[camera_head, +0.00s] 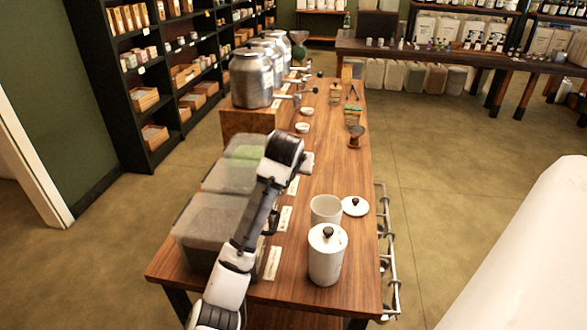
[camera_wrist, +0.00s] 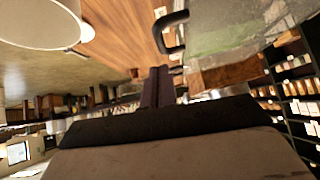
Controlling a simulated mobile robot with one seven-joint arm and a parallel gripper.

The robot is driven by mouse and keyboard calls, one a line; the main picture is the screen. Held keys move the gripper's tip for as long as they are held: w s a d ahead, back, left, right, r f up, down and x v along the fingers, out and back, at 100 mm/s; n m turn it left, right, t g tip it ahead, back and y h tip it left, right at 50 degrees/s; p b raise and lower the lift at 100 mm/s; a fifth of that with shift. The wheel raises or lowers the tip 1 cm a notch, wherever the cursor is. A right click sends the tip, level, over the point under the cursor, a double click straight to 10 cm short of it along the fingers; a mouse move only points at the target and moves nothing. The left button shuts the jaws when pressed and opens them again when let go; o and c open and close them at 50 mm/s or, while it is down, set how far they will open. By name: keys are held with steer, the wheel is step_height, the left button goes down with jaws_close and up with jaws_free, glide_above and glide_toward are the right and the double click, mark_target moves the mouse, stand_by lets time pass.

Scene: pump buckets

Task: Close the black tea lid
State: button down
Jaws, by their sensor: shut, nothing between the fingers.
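Translucent bins stand along the table's left side: a front bin (camera_head: 207,232) with dark contents and a bin behind it (camera_head: 226,180) with green showing near its back. A black handle (camera_head: 271,223) sits by the front bin's right edge; my arm partly covers this bin. Which lid is the black tea lid, and how far it is open, I cannot tell. In the wrist view a black handle (camera_wrist: 170,34) is beside a translucent bin (camera_wrist: 225,28). My gripper (camera_head: 308,162) is above the table; its fingers (camera_wrist: 156,88) are together and empty, apart from the handle.
A lidded white canister (camera_head: 327,262) stands at the front right of the table. An open white canister (camera_head: 325,209) is behind it, with a loose white lid (camera_head: 355,206) beside it. Metal canisters (camera_head: 252,80) and small dishes stand farther back. A metal rail (camera_head: 388,250) runs along the right side.

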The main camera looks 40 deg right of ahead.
steer(key=d+b+v, duration=0.1)
steer(key=b+v, duration=0.2)
steer(key=v, duration=0.8)
steer(key=shift+r, duration=0.4)
steer(key=shift+s, duration=0.1)
